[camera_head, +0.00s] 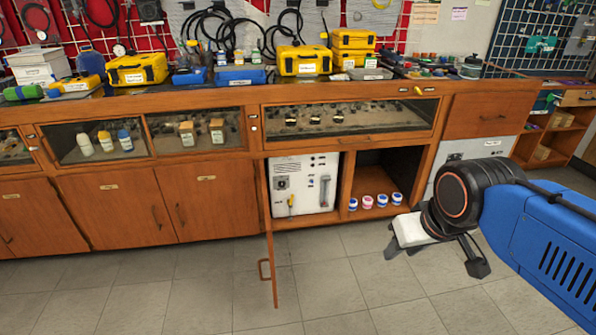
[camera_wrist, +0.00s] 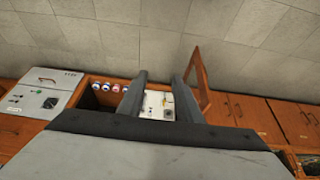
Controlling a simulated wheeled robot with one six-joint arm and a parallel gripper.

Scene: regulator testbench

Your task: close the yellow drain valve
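The yellow drain valve (camera_head: 291,203) is a small yellow handle low on the front of a white unit (camera_head: 318,181) inside an open cabinet bay. In the wrist view, which is turned upside down, the white unit (camera_wrist: 153,106) shows between my fingers, with a small yellow spot, the valve (camera_wrist: 168,98), near the right finger. My gripper (camera_head: 433,263) is in front of the cabinet, to the right of the valve and apart from it. In the wrist view its two dark fingers (camera_wrist: 159,76) are spread with nothing held between them.
The bay's wooden door (camera_head: 270,245) stands open to the front, left of the white unit. Several small jars (camera_head: 375,202) stand in the open bay to the right. A light grey box (camera_head: 460,152) is further right. The tiled floor (camera_head: 200,290) in front is clear.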

